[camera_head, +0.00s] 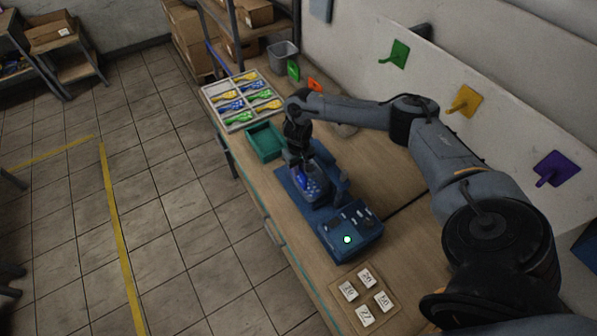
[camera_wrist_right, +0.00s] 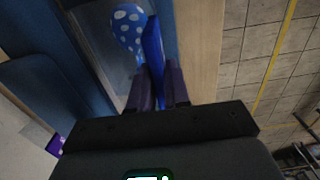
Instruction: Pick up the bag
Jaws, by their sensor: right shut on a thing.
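My right gripper (camera_head: 301,168) reaches down over the blue machine and is shut on a flat, bright blue piece (camera_wrist_right: 152,48). The same piece shows in the head view (camera_head: 301,180). Beside it in the wrist view is a blue, white-dotted balloon shape (camera_wrist_right: 129,25), close to the fingers. Whether the piece and the dotted shape belong to one bag I cannot tell. Both are over the machine's bed (camera_head: 325,205). Several blue, yellow and green dotted pieces lie in a compartmented tray (camera_head: 211,91). My left gripper is not in view.
A green bin (camera_head: 250,151) stands beyond the machine. The blue control box (camera_head: 347,254) with a lit green button is in front of it. Numbered blocks lie on a board (camera_head: 345,309) at the near end. Coloured hooks line the wall panel. The bench (camera_head: 262,188) edge is close on the left.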

